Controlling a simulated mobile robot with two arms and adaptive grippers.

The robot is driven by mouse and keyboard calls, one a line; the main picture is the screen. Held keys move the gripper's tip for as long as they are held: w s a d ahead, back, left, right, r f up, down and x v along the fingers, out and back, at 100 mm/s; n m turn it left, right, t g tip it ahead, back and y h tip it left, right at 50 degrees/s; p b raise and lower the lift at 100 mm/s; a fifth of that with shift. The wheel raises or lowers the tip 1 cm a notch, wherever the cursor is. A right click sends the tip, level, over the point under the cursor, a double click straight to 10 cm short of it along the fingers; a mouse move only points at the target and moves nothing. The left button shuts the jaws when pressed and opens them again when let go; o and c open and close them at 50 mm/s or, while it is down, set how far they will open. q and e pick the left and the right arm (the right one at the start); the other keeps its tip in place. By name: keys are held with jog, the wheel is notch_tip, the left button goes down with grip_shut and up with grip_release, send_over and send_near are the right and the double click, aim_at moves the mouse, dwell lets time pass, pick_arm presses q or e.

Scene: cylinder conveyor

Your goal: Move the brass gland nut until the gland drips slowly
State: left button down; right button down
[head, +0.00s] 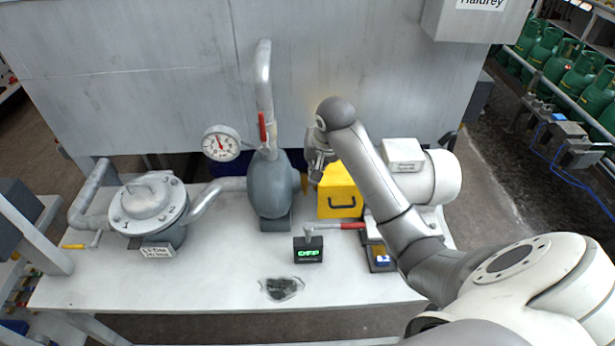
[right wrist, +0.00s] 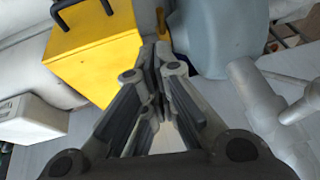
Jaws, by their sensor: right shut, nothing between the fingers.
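The grey pump body (head: 268,190) stands on the white bench, with a pipe rising from its top. A small brass-coloured part, apparently the gland nut (head: 303,182), shows at its right side, partly hidden; it also shows in the right wrist view (right wrist: 162,22) beside the blue-grey pump body (right wrist: 212,35). My right gripper (head: 318,165) is just right of the pump, near the brass part. In the right wrist view its fingers (right wrist: 156,55) are closed together with nothing between them, their tips just short of the brass part. No drip can be made out. My left gripper is out of view.
A yellow box (head: 338,198) with a black handle sits close to my right gripper. A red-handled wrench-like tool (head: 335,227) lies by a small green-lit display (head: 308,250). A gauge (head: 221,144) and a round lidded strainer (head: 148,205) stand left.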

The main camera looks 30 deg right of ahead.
notch_tip(320, 180, up, 3)
jog(key=w+d+m, duration=0.1)
jog(key=w+d, duration=0.1)
jog(key=p, duration=0.3)
send_over(305, 190)
jog(key=w+d, duration=0.2)
jog(key=d, duration=0.1)
notch_tip(305, 190, down, 9)
jog(key=f, duration=0.1)
jog(key=a+f+p, duration=0.1)
jog(key=s+f, duration=0.1)
jog(key=shift+a+f+p, duration=0.25)
jog(key=shift+f+p, duration=0.05)
jog(key=shift+f, duration=0.05)
jog(key=shift+f, duration=0.1)
